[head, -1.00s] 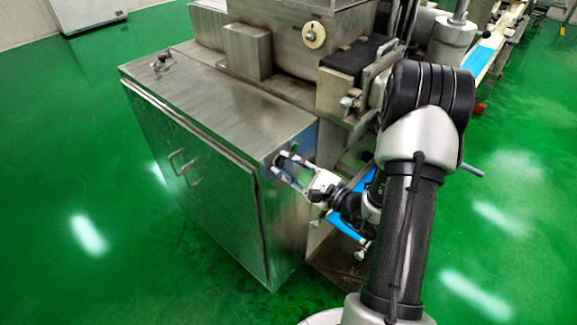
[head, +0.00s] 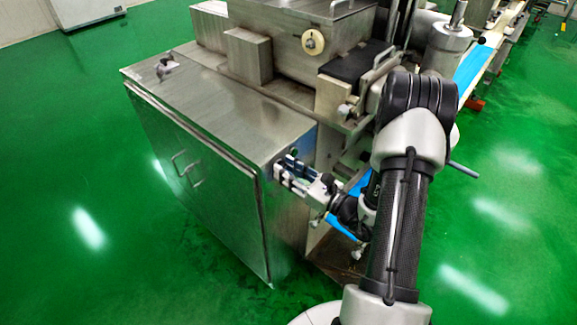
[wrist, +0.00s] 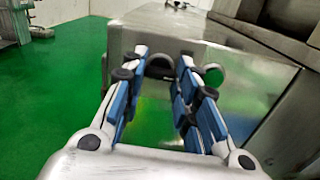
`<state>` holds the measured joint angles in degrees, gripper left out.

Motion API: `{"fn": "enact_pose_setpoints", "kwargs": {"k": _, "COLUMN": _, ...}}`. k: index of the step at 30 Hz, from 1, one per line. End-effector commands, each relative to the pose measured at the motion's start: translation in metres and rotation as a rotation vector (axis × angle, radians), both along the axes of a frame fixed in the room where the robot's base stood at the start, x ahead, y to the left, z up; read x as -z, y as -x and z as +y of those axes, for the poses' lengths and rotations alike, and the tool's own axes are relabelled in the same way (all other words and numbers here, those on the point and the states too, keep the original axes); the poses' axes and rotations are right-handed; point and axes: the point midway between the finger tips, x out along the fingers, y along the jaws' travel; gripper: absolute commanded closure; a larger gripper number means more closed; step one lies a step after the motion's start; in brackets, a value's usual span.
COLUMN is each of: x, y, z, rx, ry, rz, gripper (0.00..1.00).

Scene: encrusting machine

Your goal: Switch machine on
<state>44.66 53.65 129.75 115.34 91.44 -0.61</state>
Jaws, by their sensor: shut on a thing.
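The steel machine cabinet (head: 285,225) stands in the middle of the head view, with my gripper (head: 280,165) against the upper part of its narrow side. In the wrist view, my gripper (wrist: 163,57) has its two blue-padded fingers on either side of a dark round switch knob (wrist: 159,68) on this panel and is shut on it. A round green button (wrist: 212,76) with a grey ring sits just right of the knob, partly hidden by the right finger. In the head view my fingers cover the knob, so its turn angle cannot be told.
The cabinet top (head: 215,105) is flat, with a small latch (head: 162,66) at its far left corner. Machine housing and a blue belt (head: 475,66) lie behind my arm. The green floor at left is clear.

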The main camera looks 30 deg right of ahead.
Motion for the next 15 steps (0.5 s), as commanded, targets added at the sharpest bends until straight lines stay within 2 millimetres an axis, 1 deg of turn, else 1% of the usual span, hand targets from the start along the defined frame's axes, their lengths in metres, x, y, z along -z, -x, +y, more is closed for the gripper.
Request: {"fn": "enact_pose_setpoints", "kwargs": {"k": 15, "x": -0.0015, "y": 0.0002, "z": -0.0004, "rx": 0.000, "ry": -0.456, "rz": 0.167, "gripper": 0.96}}
